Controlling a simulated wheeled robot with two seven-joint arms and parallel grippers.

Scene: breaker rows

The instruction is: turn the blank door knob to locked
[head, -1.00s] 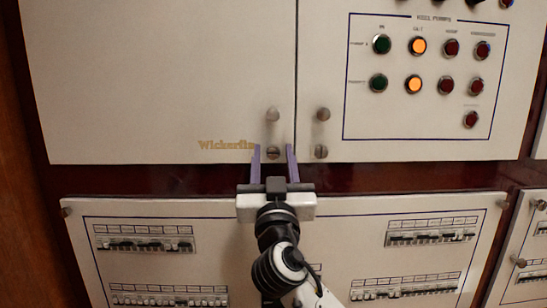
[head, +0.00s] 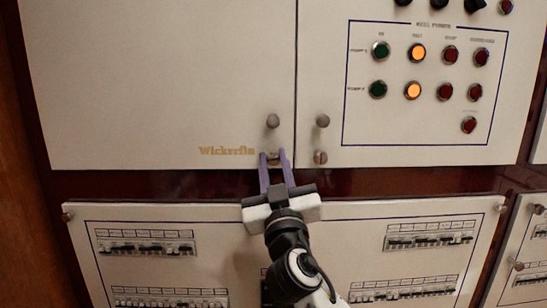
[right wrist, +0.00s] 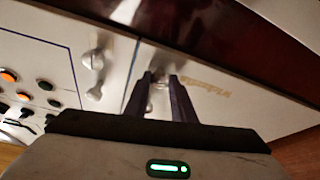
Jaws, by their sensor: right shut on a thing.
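The blank door (head: 160,75) is the plain cream panel at the upper left, with gold "Wickerfin" lettering near its lower edge. Its small metal knob (head: 273,157) sits at the lower right corner, and the fingers partly hide it. My right gripper (head: 273,157) comes up from below with its purple fingers closed around this knob. In the right wrist view the fingers (right wrist: 160,85) also stand on either side of the knob. The knob's slot direction cannot be made out. My left gripper is not in view.
A round pull (head: 273,121) is above the knob. The neighbouring door has its own pull (head: 323,121) and slotted knob (head: 320,157) close to the right, beside the pump button panel (head: 345,80). A breaker panel (head: 340,240) is below, across a dark red strip (head: 400,182).

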